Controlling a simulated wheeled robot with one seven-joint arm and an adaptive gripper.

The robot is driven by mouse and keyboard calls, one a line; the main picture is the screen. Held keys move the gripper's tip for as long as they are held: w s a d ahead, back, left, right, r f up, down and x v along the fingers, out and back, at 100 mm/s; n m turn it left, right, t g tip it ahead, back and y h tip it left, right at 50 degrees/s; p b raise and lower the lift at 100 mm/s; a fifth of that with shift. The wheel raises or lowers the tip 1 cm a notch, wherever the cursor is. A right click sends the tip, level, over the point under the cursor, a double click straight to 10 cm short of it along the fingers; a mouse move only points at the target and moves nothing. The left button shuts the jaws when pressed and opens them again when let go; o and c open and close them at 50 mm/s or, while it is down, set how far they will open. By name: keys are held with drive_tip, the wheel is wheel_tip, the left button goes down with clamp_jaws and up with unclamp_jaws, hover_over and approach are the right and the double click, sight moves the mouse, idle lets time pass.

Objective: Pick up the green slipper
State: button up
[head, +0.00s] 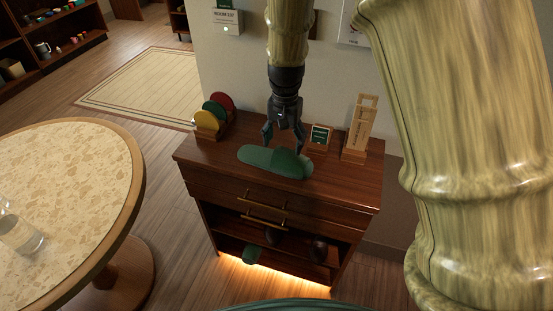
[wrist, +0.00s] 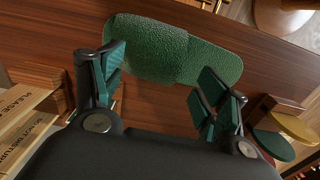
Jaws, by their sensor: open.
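The green slipper (head: 268,160) lies on top of the dark wooden cabinet (head: 334,188), its long side running left to right. In the wrist view the slipper (wrist: 175,50) spans the upper middle, beyond the fingertips. My gripper (head: 284,143) is open and points down over the back edge of the slipper. In the wrist view its two fingers (wrist: 160,82) are spread wide, with bare wood and part of the slipper between them. I cannot tell whether the fingertips touch it. A second green item (head: 252,254), perhaps the other slipper, is on the lower shelf.
A rack of coloured discs (head: 214,114) stands left of the slipper. A small framed sign (head: 320,136) and a wooden holder with tags (head: 360,128) stand to the right. A wall is close behind. A round table (head: 62,195) with a glass (head: 18,235) is at left.

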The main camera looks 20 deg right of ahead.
sight(284, 152)
drive_tip(key=shift+f+p, duration=0.55)
drive_tip(key=shift+f, duration=2)
drive_tip(key=c, duration=1.1)
